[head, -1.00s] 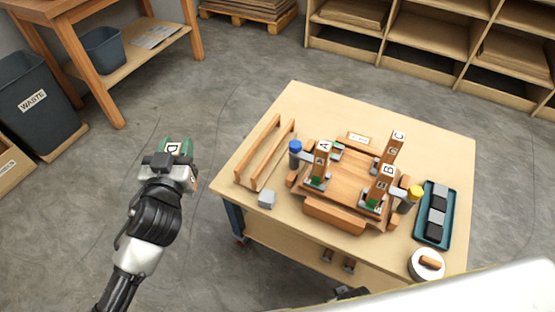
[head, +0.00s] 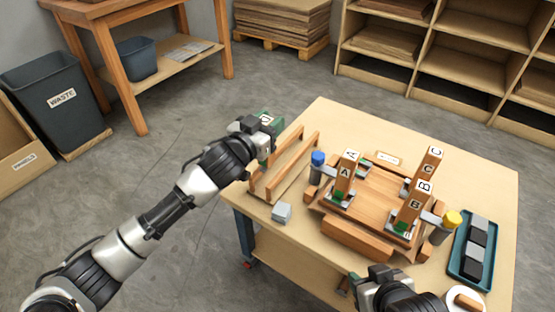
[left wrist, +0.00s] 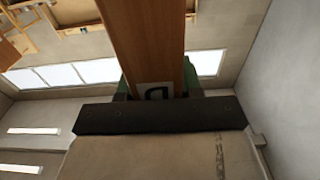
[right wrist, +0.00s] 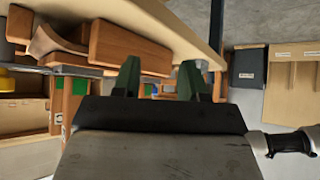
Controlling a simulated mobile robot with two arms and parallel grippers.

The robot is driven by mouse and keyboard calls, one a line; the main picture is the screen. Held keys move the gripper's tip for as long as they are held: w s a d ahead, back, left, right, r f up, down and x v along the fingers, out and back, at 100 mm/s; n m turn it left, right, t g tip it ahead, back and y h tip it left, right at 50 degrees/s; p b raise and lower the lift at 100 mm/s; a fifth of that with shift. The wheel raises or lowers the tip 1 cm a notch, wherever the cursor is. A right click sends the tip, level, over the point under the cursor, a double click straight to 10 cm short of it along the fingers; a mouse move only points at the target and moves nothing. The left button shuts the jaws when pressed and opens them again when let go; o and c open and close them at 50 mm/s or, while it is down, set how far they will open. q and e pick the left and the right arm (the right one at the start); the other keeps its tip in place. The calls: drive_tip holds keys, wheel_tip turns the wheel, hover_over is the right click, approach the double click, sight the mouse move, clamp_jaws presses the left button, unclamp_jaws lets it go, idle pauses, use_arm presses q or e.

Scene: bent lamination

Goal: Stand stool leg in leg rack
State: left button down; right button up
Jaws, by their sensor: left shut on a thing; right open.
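My left gripper (head: 264,130) is shut on the stool leg marked D. In the left wrist view the brown leg (left wrist: 147,40) runs away from the green fingers, its D label close to the jaw. In the head view the leg is mostly hidden by the gripper. A wooden rack with two long rails (head: 284,168), apparently the leg rack, sits at the table's left; the left gripper is just beyond its left side. Legs A (head: 346,176), B (head: 415,206) and C (head: 430,168) stand upright at the wooden seat. My right gripper (right wrist: 160,78) is open and empty near the table's front.
The table (head: 335,115) carries a grey block (head: 282,212) beside the rack, clamps with blue (head: 318,158) and yellow (head: 452,219) knobs, and a teal tray (head: 456,270) at the right. A waste bin (head: 60,100) stands at far left. The table's back is clear.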

use_arm(q)
wheel_tip(320, 180, down, 4)
drive_tip(key=shift+f+b, duration=0.25)
drive_tip(key=shift+b, duration=0.45)
drive_tip(key=shift+f, duration=0.55)
wheel_tip(320, 180, down, 2)
drive_tip(key=shift+f+b, duration=0.25)
drive_tip(key=shift+b, duration=0.5)
drive_tip(key=shift+f, duration=0.2)
use_arm(e)
drive_tip(key=w+a+r+t+y, duration=0.2)
drive_tip(key=w+a+r+t, duration=0.1)
drive_tip(key=w+r+t, duration=0.3)
drive_tip(key=shift+w+a+r+n+t+y, duration=0.2)
drive_tip(key=shift+r+n+t+y, duration=0.1)
drive_tip(key=shift+r+t, duration=1.15)
drive_tip(key=shift+f, duration=0.2)
use_arm(q)
drive_tip(key=shift+f, duration=0.15)
drive_tip(key=c, duration=0.7)
unclamp_jaws()
drive_tip(key=shift+c, duration=0.2)
use_arm(e)
drive_tip(key=shift+r+t, duration=0.15)
drive_tip(key=shift+t, duration=0.1)
